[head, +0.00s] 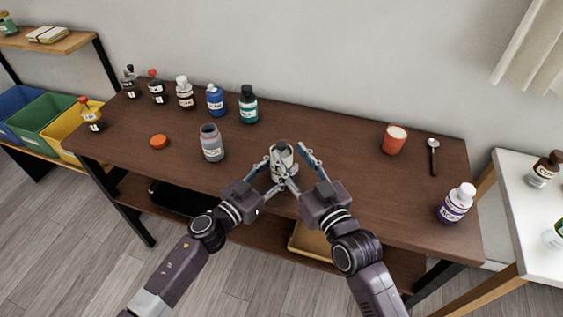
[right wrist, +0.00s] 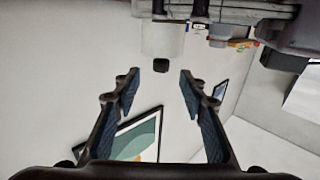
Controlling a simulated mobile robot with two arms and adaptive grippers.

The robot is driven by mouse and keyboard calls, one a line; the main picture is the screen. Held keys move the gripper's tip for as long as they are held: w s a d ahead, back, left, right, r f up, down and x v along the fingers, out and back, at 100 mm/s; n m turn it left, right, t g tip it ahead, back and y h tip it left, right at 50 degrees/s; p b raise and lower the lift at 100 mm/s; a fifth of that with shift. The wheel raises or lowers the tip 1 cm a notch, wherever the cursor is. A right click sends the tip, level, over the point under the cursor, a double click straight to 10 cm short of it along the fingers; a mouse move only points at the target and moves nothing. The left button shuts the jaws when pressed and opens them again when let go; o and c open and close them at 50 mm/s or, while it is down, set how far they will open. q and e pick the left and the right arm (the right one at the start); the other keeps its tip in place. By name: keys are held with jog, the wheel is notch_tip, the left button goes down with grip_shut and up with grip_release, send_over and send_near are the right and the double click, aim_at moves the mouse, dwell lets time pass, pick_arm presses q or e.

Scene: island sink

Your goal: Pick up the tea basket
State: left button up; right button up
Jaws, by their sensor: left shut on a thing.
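No object that I can clearly recognise as a tea basket shows. A small whitish, jar-like container (head: 283,151) stands or is held upright near the middle of the table (head: 330,145). My left gripper (head: 271,172) is shut on this container from the left; the fingers hide its lower part, so I cannot tell whether it touches the table. My right gripper (head: 304,166) is close on its right side, with fingers spread. In the right wrist view the right gripper's fingers (right wrist: 157,85) are apart with nothing between them. A pale cylinder (right wrist: 162,40) with a black end lies beyond them.
An open grey bottle (head: 212,143) and an orange cap (head: 158,142) are left of my grippers. Several bottles line the back left. A red cup (head: 395,140), a spoon (head: 433,156) and a purple-labelled bottle (head: 456,203) are at right. Table between grippers and cup is clear.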

aim_at(284, 146)
jog(key=x, duration=0.5)
jog(key=shift+w+a, duration=0.2)
jog(key=shift+w, duration=0.1)
grip_shut()
